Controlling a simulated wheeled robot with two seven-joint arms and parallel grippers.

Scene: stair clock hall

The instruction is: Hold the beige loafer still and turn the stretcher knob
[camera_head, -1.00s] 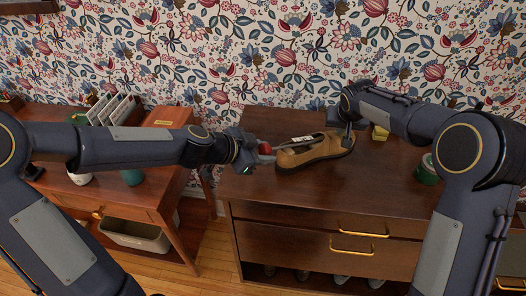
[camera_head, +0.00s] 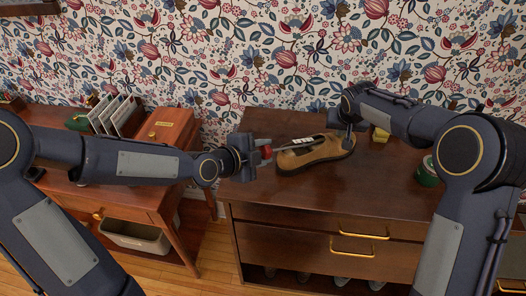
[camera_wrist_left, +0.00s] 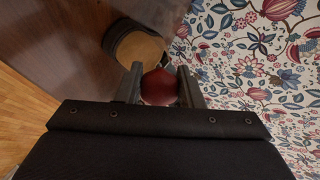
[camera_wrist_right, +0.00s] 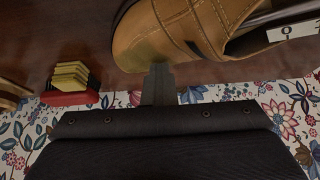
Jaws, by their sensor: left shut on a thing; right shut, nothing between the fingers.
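The loafer (camera_head: 315,154), tan in these pictures, lies on the dark wooden dresser top with its toe to the right. A stretcher with a pale marked plate (camera_head: 302,141) sits in its opening. The red stretcher knob (camera_head: 266,152) sticks out past the heel. My left gripper (camera_head: 262,153) is shut on the knob; in the left wrist view the red knob (camera_wrist_left: 158,87) sits between the two fingers. My right gripper (camera_head: 347,143) is shut and empty at the toe end. In the right wrist view its fingers (camera_wrist_right: 158,82) are against or just before the toe (camera_wrist_right: 150,50); exact contact is unclear.
A green round tin (camera_head: 427,171) stands at the right of the dresser top (camera_head: 390,170). A yellow-and-red block (camera_wrist_right: 70,85) lies behind the toe. A side table at left carries a letter rack (camera_head: 113,115) and an orange-brown box (camera_head: 165,128). A patterned wall closes the back.

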